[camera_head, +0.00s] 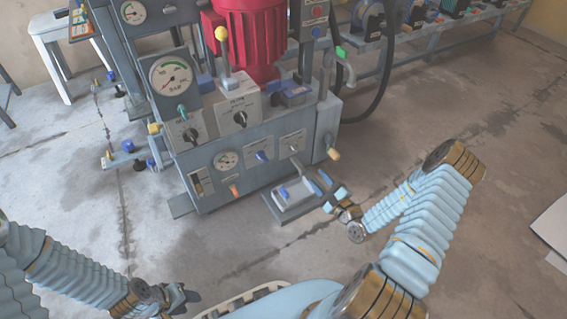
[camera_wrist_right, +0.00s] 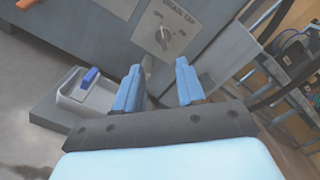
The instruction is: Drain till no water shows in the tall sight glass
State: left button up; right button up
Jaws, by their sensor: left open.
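The drain tap knob (camera_wrist_right: 163,38) sits on its labelled plate, with a pale lever or pointer; the plate also shows low on the machine's front in the head view (camera_head: 291,143). A grey tray (camera_wrist_right: 92,98) holding a blue piece (camera_wrist_right: 91,77) lies below it. My right gripper (camera_wrist_right: 157,88) is open and empty, in front of and below the knob, apart from it; it also shows right of the tray in the head view (camera_head: 331,186). A small upright window (camera_head: 199,184), perhaps the sight glass, is too small to read. My left gripper (camera_head: 183,295) is open and empty, low in the head view.
Floor before the machine is clear.

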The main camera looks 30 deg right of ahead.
aim_at(297, 151)
jog(key=shift+h, duration=0.3)
jog(key=w+b, duration=0.1)
jog(key=w, duration=0.8)
jog(key=w+b, duration=0.1)
jog(key=w, duration=0.3)
jog(key=shift+w+a+b, duration=0.35)
jog(key=shift+c, duration=0.4)
grip_shut()
